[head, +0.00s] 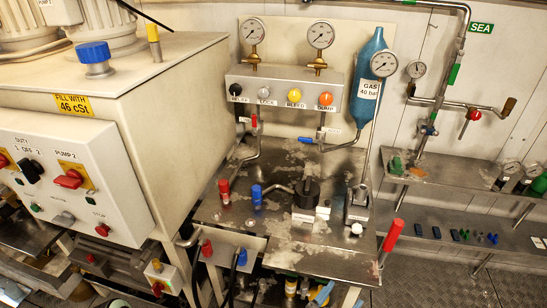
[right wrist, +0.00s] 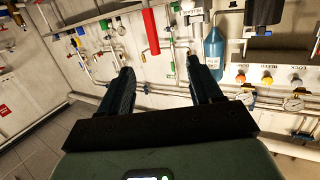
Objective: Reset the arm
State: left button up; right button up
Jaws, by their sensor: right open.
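My right gripper (right wrist: 161,68) shows in the right wrist view with its two dark fingers spread wide apart and nothing between them. It points toward the wall pipework and panel, with no contact visible. I cannot make out either gripper clearly in the head view. My left gripper is not in view. The long lever with a red grip (head: 392,235) stands tilted at the front right of the steel bench (head: 290,235). A red handle also hangs in the right wrist view (right wrist: 150,30), beyond the fingers.
A gauge panel (head: 284,84) with several knobs and a blue gas bottle (head: 369,75) stand behind the bench. A large cabinet with a switch box (head: 66,172) fills the left. Shelves (head: 455,190) with small parts stand at right. Floor (head: 440,285) shows clear at lower right.

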notch_tip(320, 180, down, 20)
jog(key=n+g+y+p, duration=0.3)
jog(key=g+y+p, duration=0.25)
jog(key=y, duration=0.25)
jog(key=s+a+f+g+y+p, duration=0.1)
jog(key=s+f+g+y+p, duration=0.1)
jog(key=s, duration=0.7)
jog(key=s+f+n+g+y+p, duration=0.1)
jog(key=s+f+g+y, duration=0.3)
jog(key=s, duration=0.5)
jog(key=shift+s+a+f+g+p, duration=0.15)
jog(key=shift+a+f+g+p, duration=0.25)
jog(key=shift+f+g+p, duration=0.5)
jog(key=shift+g, duration=0.25)
